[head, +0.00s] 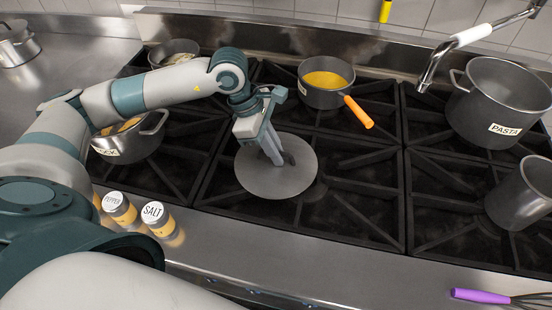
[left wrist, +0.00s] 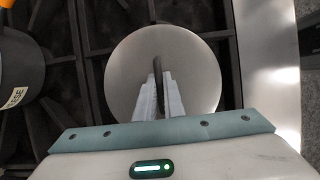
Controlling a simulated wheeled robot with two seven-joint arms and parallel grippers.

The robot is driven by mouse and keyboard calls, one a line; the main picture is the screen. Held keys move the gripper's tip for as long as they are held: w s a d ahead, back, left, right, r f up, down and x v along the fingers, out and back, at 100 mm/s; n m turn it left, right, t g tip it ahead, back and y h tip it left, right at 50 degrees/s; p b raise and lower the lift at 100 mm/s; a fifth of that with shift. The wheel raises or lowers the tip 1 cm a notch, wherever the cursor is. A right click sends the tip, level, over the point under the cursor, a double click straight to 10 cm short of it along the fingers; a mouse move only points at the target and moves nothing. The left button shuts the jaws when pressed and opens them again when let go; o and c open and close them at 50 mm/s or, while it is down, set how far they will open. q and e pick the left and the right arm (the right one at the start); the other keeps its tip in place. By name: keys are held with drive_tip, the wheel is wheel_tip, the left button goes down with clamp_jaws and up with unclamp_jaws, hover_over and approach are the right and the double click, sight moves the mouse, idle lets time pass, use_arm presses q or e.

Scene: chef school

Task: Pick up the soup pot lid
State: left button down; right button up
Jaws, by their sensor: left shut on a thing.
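The soup pot lid (head: 262,180) is a flat grey disc with a dark upright handle, seen over the black stove grates in the head view. It also shows in the left wrist view (left wrist: 200,62), with its handle (left wrist: 158,62) between the fingers. My left gripper (head: 274,155) points down at the lid's middle and is shut on the handle. It also shows in the left wrist view (left wrist: 159,100). I cannot tell whether the lid rests on the grates or hangs just above them. My right gripper is not in view.
A labelled pot (head: 130,145) stands left of the lid. A saucepan of yellow food (head: 325,80) with an orange handle is behind it. A PASTA pot (head: 490,105) is at the right.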

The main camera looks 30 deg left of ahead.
use_arm(q)
drive_tip(key=shift+r, duration=0.15)
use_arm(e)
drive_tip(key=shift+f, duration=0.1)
